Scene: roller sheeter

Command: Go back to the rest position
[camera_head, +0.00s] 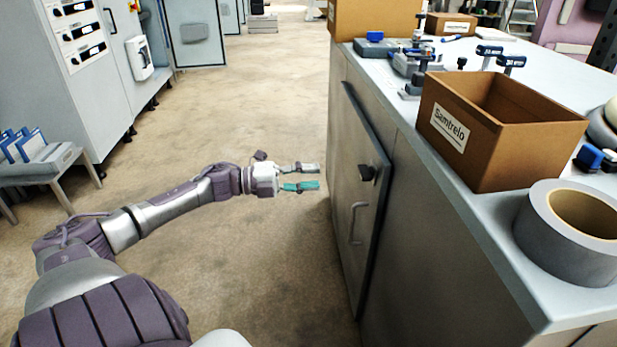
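My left arm reaches in from the lower left, stretched over the floor toward the right. My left gripper (312,177) points at the front of the grey cabinet (430,235). Its two fingers, one grey and one with a teal pad, are apart with nothing visible between them. It appears just left of the cabinet door (353,190), which carries a black latch and a metal handle; I cannot tell whether it touches. The door looks slightly proud of the cabinet front. My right gripper is not in the view.
On the worktop (455,190) stand an open cardboard box (482,160), a grey tape roll (545,235) and several small blue-and-grey tools. Another carton (375,18) sits at the back. A bench with blue folders (30,150) and grey cabinets (70,60) stand left. The floor between is clear.

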